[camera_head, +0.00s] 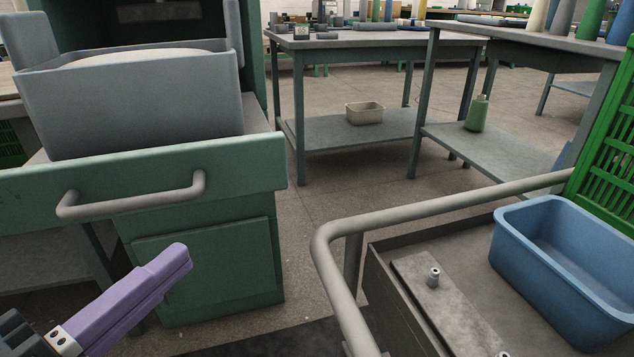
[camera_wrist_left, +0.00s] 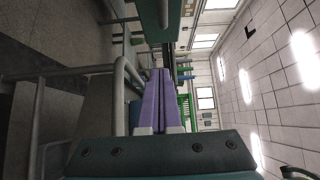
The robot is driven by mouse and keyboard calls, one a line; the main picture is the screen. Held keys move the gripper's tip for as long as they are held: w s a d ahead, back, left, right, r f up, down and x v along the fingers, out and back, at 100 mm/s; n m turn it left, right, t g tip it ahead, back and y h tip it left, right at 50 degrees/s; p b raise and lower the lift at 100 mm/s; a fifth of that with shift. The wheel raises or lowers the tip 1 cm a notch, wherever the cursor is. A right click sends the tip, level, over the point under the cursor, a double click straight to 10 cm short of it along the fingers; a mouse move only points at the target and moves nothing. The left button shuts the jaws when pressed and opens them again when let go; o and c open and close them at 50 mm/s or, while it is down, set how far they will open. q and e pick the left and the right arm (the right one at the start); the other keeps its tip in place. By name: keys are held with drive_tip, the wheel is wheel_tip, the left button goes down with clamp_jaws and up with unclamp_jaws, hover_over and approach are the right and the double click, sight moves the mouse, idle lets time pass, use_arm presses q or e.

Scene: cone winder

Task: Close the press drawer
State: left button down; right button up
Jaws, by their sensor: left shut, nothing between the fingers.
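The press drawer (camera_head: 245,162) is pulled out at the left of the head view, with its green front facing me. A grey bar handle (camera_head: 135,200) crosses that front. A large grey bin (camera_head: 130,105) sits in the drawer. My left gripper (camera_head: 180,258) has purple fingers, pressed together and empty, at the lower left. In the picture its tips are just below and right of the handle; I see no clear contact. The fingers also show in the left wrist view (camera_wrist_left: 160,72), closed together. My right gripper is not in view.
A cart with a grey rail (camera_head: 340,235) and a blue bin (camera_head: 570,265) stands at the lower right. A green crate (camera_head: 612,140) is beside it. Grey tables (camera_head: 370,40) stand behind. Bare floor (camera_head: 340,195) lies between drawer and tables.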

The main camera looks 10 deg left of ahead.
use_arm(q)
approach(257, 174)
drive_tip(key=w+d, duration=0.2)
drive_tip(key=d, duration=0.1)
drive_tip(key=w, duration=0.1)
drive_tip(key=w+a+b, duration=0.1)
drive_tip(key=w, duration=0.1)
drive_tip(key=shift+w+a, duration=0.1)
drive_tip(key=shift+a, duration=0.05)
drive_tip(key=shift+w+a+r, duration=0.1)
drive_tip(key=shift+w+a, duration=0.05)
drive_tip(key=shift+w, duration=0.15)
drive_tip(key=shift+a, duration=0.1)
